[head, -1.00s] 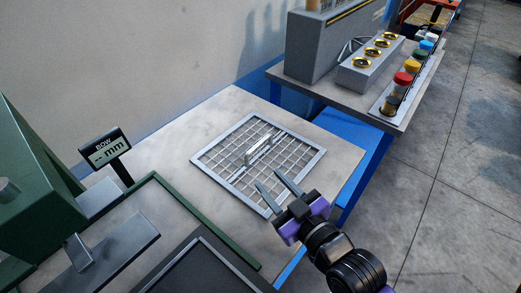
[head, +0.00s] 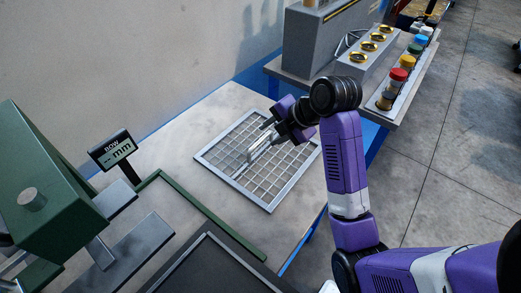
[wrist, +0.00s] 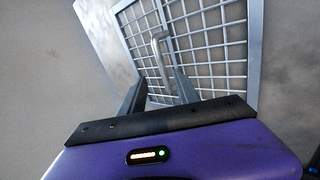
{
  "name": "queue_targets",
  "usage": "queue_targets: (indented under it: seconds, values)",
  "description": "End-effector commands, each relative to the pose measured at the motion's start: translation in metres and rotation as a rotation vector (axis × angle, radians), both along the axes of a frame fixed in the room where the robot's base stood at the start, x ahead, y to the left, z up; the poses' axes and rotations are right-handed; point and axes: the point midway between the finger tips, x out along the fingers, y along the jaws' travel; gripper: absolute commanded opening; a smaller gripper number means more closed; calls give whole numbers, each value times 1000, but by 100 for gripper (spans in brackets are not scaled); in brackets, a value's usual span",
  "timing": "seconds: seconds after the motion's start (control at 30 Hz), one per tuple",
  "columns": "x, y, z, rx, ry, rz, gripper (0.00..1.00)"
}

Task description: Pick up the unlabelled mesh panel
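The mesh panel (head: 285,180) is a square grey metal frame with a wire grid, lying flat on the light worktop. No label shows on it. A pale raised bar handle stands at its middle; in the wrist view the handle (wrist: 158,42) rises just beyond and between my two fingers. My gripper (head: 256,150) is over the middle of the panel, at the handle, with the fingers apart. In the wrist view my gripper (wrist: 159,80) is open with a gap around the handle. In the head view my gripper partly hides the handle.
A green machine (head: 45,180) with a display reading "BOW -- mm" (head: 113,150) stands at the left. A side table at the back right bears a grey box, brass cups (head: 358,57) and coloured-lid jars (head: 395,80).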

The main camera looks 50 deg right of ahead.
Motion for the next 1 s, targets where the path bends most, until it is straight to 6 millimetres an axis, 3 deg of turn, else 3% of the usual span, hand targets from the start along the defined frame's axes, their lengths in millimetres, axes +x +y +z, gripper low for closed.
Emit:
queue_targets:
  seconds: [0.17,0.73,1.0]
  values:
    - [-3,2,-5,-23,40,78,38]
    - [37,-1,-59,-24,41,77,38]
    - [41,-1,-64,-25,38,75,38]
